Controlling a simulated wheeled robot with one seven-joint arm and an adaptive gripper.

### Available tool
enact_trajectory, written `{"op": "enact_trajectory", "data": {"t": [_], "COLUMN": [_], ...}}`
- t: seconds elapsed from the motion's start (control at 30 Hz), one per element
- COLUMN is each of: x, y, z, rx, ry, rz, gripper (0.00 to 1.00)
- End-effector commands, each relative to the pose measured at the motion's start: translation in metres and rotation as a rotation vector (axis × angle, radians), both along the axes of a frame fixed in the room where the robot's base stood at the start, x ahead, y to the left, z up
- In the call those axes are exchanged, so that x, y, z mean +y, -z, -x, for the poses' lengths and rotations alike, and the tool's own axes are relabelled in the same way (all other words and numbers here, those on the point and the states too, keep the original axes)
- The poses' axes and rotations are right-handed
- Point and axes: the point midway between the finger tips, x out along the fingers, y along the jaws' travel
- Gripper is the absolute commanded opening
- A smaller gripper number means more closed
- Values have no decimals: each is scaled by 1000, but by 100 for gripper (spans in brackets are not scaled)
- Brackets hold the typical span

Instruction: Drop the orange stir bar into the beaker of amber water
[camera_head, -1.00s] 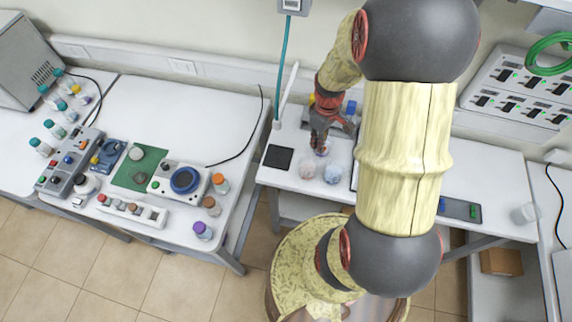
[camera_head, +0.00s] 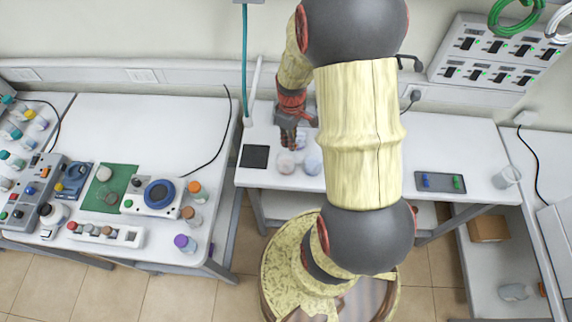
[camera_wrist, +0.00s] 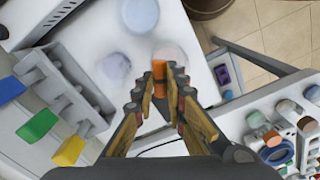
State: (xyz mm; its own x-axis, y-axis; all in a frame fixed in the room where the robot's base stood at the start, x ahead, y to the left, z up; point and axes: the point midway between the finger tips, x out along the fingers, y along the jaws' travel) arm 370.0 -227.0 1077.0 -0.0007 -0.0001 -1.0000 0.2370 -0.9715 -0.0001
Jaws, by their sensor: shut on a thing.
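My gripper (camera_wrist: 160,92) is shut on the orange stir bar (camera_wrist: 159,69), held upright between its fingertips in the wrist view. The bar overlaps the edge of a pale pinkish beaker (camera_wrist: 176,52); its height above it is hard to judge. Beside that stand a bluish beaker (camera_wrist: 141,14) and a pale lilac one (camera_wrist: 116,67). In the head view my gripper (camera_head: 288,143) is just behind and above the pinkish beaker (camera_head: 286,164), with the bluish beaker (camera_head: 313,164) to its right. The stir bar is not discernible there. The liquids look washed out, so I cannot tell which is amber.
A black square pad (camera_head: 254,157) lies left of the beakers. A dark tray (camera_head: 440,182) with blue and green pieces is at right. A grey rack (camera_wrist: 65,85) with blue, green and yellow tabs is close by. The left bench (camera_head: 100,120) is crowded with bottles and instruments.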

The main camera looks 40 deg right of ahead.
Motion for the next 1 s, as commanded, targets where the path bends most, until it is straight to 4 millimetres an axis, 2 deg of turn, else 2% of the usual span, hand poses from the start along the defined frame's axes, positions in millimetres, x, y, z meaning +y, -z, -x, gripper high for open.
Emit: {"op": "enact_trajectory", "data": {"t": [0.17,0.2,0.53,0.87,1.0], "x": [0,0,0,0,-1], "y": [-1,-1,-1,-3,-16], "z": [0,0,0,0,-1], "rx": [0,0,0,-1,-4], "ry": [0,0,0,0,0], "rz": [0,0,0,1,2], "gripper": [0,15,34,34,34]}}
